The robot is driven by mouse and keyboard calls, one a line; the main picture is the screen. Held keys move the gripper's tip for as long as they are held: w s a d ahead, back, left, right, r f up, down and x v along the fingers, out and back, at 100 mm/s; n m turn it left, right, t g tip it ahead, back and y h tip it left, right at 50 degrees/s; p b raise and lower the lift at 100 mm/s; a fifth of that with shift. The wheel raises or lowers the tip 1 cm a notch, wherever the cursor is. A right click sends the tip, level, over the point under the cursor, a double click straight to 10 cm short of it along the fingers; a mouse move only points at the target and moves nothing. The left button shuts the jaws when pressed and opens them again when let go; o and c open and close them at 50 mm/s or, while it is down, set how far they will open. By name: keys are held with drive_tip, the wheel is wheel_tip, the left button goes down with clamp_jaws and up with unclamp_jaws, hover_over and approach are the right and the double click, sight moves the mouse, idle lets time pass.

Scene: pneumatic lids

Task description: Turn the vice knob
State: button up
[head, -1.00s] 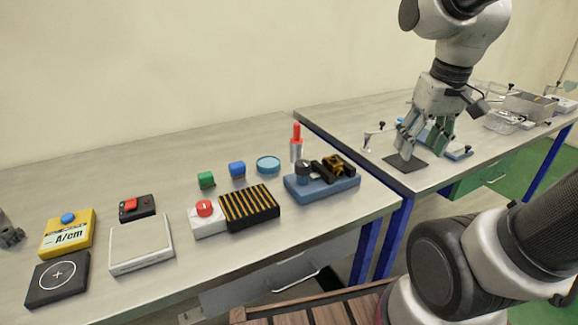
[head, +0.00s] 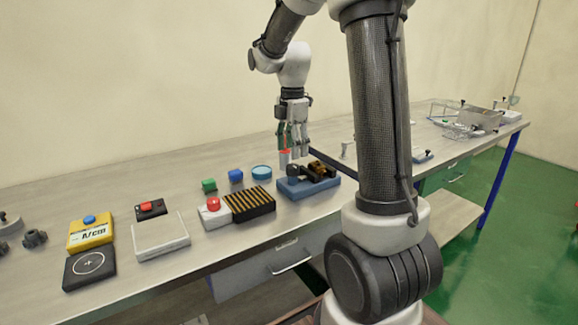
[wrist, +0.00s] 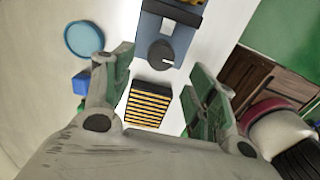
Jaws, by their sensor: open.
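The vice (head: 318,186) has a blue base with black and brass-coloured jaws and stands near the front right of the near bench. Its dark round knob (head: 293,170) is at the left end of the base. My gripper (head: 295,150) points down just above the knob, open and empty. The vice base (wrist: 178,42) runs past the top edge there. I see no finger touching the knob.
A striped black block (head: 250,204) and a red-button box (head: 214,213) stand left of the vice. A red-topped tool (head: 285,153) stands close behind the vice, partly hidden by my fingers. Green and blue blocks (head: 235,175) and a blue disc (head: 261,172) lie behind.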

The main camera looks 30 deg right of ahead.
sight(293, 166)
wheel_tip(293, 166, down, 6)
idle(0.4)
drive_tip(key=c, duration=1)
drive_tip(key=shift+c, duration=0.2)
